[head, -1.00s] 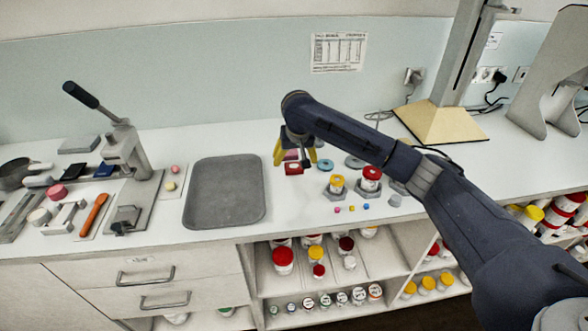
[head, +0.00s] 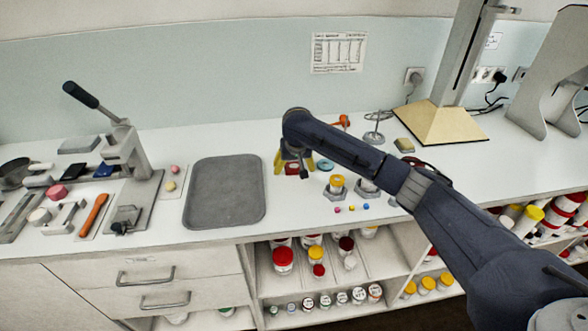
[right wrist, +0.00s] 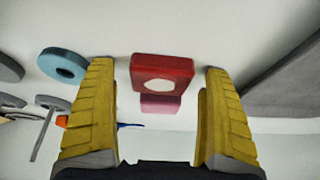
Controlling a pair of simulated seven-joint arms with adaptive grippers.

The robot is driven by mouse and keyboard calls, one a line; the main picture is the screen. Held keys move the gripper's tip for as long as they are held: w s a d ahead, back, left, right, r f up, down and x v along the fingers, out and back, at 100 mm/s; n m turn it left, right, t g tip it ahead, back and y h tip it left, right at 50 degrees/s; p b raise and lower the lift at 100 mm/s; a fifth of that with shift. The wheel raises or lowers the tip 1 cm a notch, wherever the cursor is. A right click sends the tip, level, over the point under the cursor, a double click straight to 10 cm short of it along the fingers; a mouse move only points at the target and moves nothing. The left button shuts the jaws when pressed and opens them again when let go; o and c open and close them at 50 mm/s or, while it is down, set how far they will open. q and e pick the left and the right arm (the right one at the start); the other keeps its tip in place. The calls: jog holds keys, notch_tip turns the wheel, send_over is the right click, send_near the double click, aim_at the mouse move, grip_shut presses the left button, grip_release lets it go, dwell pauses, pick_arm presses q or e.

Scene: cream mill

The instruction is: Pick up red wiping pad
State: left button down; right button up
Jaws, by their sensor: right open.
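The red wiping pad (right wrist: 161,70) is a red block with a pale round spot on its face. In the right wrist view it sits between the two yellow fingers of my right gripper (right wrist: 158,105), with a gap on each side. In the head view the red pad (head: 292,168) shows on the counter right of the grey tray, partly hidden by the right gripper (head: 293,166). The right gripper is open and points down around it. A pink piece (right wrist: 160,103) lies close to the pad. My left gripper is not in view.
The grey tray (head: 226,212) lies left of the gripper. A blue ring (right wrist: 63,65) lies near the pad. A yellow-lidded jar (head: 337,182) and small coloured cubes stand to the right. A lever press (head: 126,155) stands at left.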

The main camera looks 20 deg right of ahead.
jog(key=shift+c, duration=0.2)
jog(key=c, duration=0.9)
jog(key=shift+r, duration=0.1)
